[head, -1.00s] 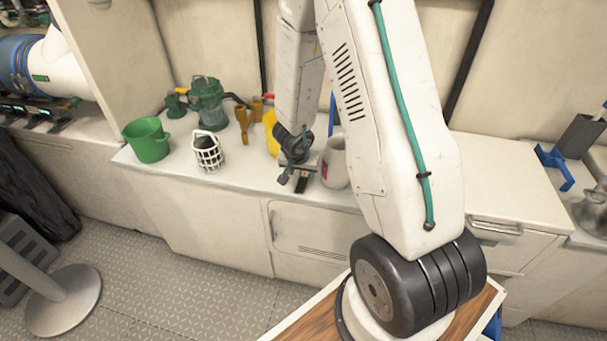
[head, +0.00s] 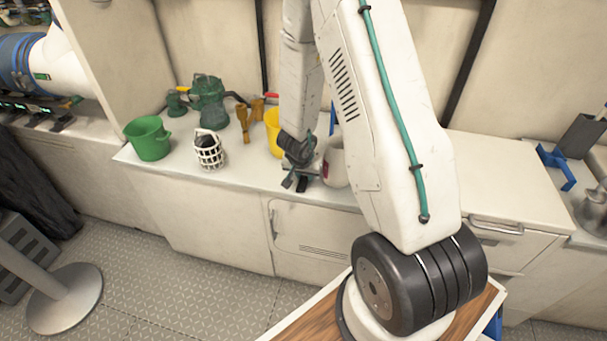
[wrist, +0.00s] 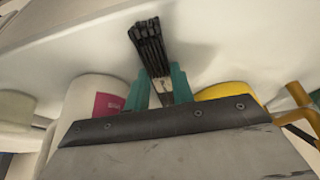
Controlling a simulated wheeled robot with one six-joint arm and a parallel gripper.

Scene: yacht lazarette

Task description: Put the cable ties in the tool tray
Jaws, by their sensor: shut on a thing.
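My gripper (head: 295,182) is over the front edge of the white counter, left of a white container. In the wrist view its teal fingers (wrist: 158,90) are shut on a bundle of black cable ties (wrist: 148,42), which sticks out beyond the fingertips. In the head view the ties are too small and dark to tell apart from the gripper. I cannot make out a tool tray in either view.
The white container (head: 334,162) with a pink label stands close to my gripper, and a yellow container (head: 272,130) stands behind. Further left are a white basket (head: 208,152), a green bucket (head: 148,138) and a green pump-like item (head: 208,100). The counter's right part is clear.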

